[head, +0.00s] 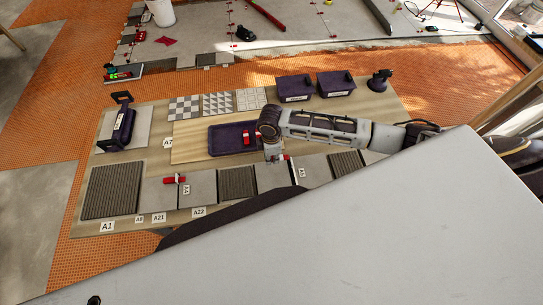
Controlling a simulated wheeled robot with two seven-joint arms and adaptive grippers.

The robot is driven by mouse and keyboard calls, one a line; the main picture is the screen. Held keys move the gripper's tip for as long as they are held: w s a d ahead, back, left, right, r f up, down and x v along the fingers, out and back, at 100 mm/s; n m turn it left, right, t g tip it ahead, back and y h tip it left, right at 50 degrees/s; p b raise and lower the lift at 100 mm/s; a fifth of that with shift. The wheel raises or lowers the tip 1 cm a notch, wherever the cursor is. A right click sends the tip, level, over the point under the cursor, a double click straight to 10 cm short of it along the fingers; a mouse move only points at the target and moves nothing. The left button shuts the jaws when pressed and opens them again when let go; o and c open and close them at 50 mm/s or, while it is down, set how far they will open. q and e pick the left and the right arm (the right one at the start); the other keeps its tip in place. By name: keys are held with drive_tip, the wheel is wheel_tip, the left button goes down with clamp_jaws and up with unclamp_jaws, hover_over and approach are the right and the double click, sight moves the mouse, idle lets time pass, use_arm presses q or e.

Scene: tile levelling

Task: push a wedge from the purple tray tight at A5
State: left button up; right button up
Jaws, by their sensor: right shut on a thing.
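The purple tray (217,148) lies on the wooden board in the middle, with red wedges (246,137) at its right end. My right gripper (275,160) points down just right of and in front of the tray, above the row of tiles. It is shut on a small red piece (286,157), seemingly a wedge, mostly hidden by the gripper. Another red piece (174,179) sits on a joint between grey tiles (158,194) farther left. I cannot make out an A5 label; small tags on the tiles are too small to read. My left gripper is not in view.
A ribbed dark tile (112,191) lies at the row's left end. A purple-and-black tool (122,125) stands at the left. Patterned tiles (217,104), two dark purple bins (294,88) and a suction-cup-like tool (379,82) stand behind the tray. My grey body covers the lower right.

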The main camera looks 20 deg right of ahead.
sight(281, 159)
drive_tip(key=shift+f, duration=0.15)
idle(0.5)
drive_tip(key=shift+f+b, duration=2.75)
drive_tip(key=shift+b, duration=0.5)
drive_tip(key=shift+f+p, duration=0.1)
drive_tip(key=shift+p, duration=0.4)
drive_tip(key=shift+s+d+p, duration=0.2)
drive_tip(key=shift+d+p, duration=0.45)
drive_tip(key=shift+d, duration=0.3)
drive_tip(key=shift+s+d+p, duration=0.2)
drive_tip(key=shift+d+p, duration=0.45)
drive_tip(key=shift+d, duration=0.3)
idle(1.4)
drive_tip(key=o, duration=0.8)
